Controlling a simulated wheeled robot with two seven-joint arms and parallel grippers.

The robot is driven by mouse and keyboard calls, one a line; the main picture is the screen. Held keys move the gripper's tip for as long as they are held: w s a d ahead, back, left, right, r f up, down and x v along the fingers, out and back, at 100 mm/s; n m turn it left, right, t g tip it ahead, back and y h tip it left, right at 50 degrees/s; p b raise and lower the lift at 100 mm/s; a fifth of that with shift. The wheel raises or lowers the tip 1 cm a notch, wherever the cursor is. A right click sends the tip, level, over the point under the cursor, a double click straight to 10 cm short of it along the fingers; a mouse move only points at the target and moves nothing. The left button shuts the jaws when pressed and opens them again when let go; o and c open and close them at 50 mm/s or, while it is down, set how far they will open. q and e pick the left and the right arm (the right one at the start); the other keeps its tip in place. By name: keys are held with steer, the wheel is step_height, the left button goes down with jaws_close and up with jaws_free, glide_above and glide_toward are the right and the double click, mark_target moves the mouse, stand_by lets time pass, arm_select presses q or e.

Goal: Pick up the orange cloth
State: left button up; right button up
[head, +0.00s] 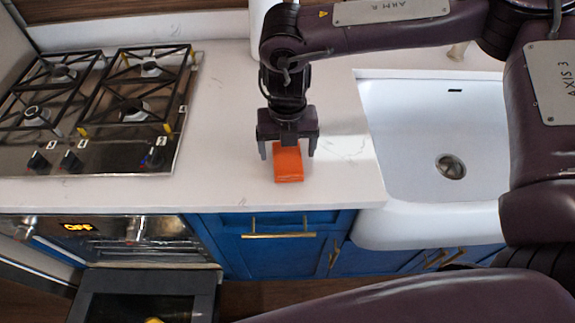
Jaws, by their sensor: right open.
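The orange cloth (289,166) is a small folded block lying on the white counter, between the stove and the sink. My right gripper (289,152) is open and points down over it. One finger is on each side of the cloth, with a visible gap on both sides. The gripper hides the far part of the cloth. I cannot tell how high the fingertips are above the counter. My left gripper is not in view.
A gas stove (100,110) with black grates is to the left. A white sink (420,130) is to the right. Bare counter (225,120) surrounds the cloth. Below are blue cabinets (255,262) and an oven door (145,292) that stands open.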

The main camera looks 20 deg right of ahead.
mark_target(287, 155)
steer(key=shift+f+b, duration=0.3)
steer(key=shift+f, duration=0.6)
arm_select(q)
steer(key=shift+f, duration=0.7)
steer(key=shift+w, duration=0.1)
arm_select(e)
steer(key=shift+r, duration=0.1)
steer(key=c, duration=1.1)
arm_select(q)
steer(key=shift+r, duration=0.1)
